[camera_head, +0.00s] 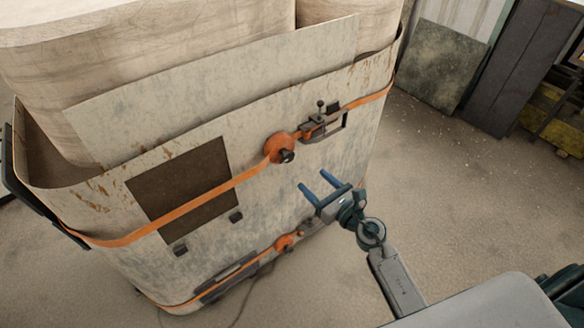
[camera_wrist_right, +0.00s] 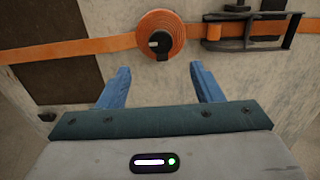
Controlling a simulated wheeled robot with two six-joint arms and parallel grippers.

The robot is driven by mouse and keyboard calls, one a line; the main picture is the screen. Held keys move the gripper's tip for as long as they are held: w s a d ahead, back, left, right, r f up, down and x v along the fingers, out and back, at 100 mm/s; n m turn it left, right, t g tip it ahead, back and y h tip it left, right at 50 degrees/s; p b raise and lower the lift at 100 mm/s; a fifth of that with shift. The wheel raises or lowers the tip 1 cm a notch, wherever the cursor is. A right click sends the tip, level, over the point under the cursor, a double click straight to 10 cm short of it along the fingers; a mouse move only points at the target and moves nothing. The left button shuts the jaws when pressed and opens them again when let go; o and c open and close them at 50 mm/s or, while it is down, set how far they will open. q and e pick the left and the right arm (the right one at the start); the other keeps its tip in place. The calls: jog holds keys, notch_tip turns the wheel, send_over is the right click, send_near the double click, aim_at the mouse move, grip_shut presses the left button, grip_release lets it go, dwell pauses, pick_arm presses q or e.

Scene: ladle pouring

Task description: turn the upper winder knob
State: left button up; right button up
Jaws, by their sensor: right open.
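The upper winder knob (camera_head: 288,156) is a small dark knob at the centre of an orange strap coil (camera_head: 274,147) on the front of a large worn bin (camera_head: 295,200). In the right wrist view the knob (camera_wrist_right: 158,42) shows with a light mark, ahead of and between the fingers. My right gripper (camera_head: 320,182) has blue fingers, is open and empty, and is below and right of the knob in the head view, apart from it. My left gripper is not in view.
An orange strap (camera_head: 200,200) runs around the bin to a dark buckle (camera_head: 323,122) right of the coil. A lower orange winder (camera_head: 284,242) sits near the bin's base. Dark panels (camera_head: 520,60) stand at the back right. The floor (camera_head: 470,190) between is clear.

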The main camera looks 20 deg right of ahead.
aim_at(290, 158)
jog(key=x, duration=1)
jog(key=shift+w+f+p, duration=0.1)
jog(key=shift+w+p, duration=0.15)
jog(key=shift+p, duration=0.15)
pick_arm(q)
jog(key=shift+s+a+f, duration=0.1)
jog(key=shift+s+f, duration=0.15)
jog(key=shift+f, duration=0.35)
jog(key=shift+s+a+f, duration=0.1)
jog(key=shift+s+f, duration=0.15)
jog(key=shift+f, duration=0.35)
pick_arm(e)
jog(key=shift+c, duration=0.2)
jog(key=c, duration=1)
